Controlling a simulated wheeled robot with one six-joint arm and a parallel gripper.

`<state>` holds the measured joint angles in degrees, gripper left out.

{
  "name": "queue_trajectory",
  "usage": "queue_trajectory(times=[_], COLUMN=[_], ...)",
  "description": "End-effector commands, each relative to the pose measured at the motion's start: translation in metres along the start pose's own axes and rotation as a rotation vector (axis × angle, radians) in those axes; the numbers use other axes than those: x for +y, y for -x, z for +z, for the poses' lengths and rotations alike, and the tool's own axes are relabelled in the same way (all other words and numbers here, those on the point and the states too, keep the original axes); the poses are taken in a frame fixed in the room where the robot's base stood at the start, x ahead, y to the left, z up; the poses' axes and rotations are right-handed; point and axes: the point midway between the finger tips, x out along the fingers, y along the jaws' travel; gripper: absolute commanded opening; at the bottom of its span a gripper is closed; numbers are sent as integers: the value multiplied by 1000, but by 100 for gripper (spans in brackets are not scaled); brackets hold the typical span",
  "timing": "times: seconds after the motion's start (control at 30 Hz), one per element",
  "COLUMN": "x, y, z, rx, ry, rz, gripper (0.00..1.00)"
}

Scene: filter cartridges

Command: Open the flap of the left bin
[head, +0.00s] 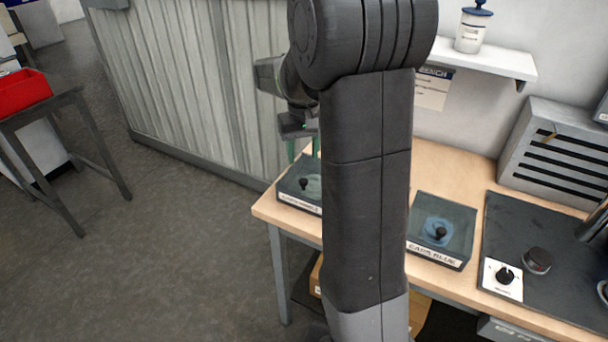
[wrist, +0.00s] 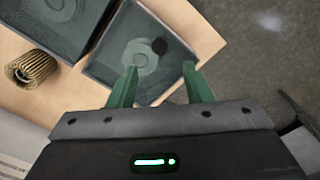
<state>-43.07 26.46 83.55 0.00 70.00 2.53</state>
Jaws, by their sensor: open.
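The left bin (head: 291,198) is a dark, low box at the table's left end, partly hidden by my arm. Its smoky see-through flap looks shut, with a round black knob (head: 303,184) on it. A pale ring shape shows through the flap. My gripper (wrist: 160,85) has two green fingers, open with nothing between them. In the head view my gripper (head: 304,150) is above the bin, mostly hidden by my arm.
A bin labelled CAPS BLUE (head: 440,232) stands right of my arm. Another bin (wrist: 58,22) and a brass ribbed cartridge (wrist: 31,70) show in the wrist view. A dark mat (head: 520,240) with knobs lies at the right. Floor is open left of the table.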

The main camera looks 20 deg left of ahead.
Motion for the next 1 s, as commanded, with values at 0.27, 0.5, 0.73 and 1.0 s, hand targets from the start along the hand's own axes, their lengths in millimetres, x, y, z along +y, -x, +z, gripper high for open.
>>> queue_trajectory(times=[0.27,0.5,0.73,1.0], x=[0,0,0,0], y=[-56,-79,-81,-81], z=[1,0,0,0], rx=[-5,-2,1,1], ry=[0,0,0,0], rz=[0,0,0,0], gripper=[45,45,45,10])
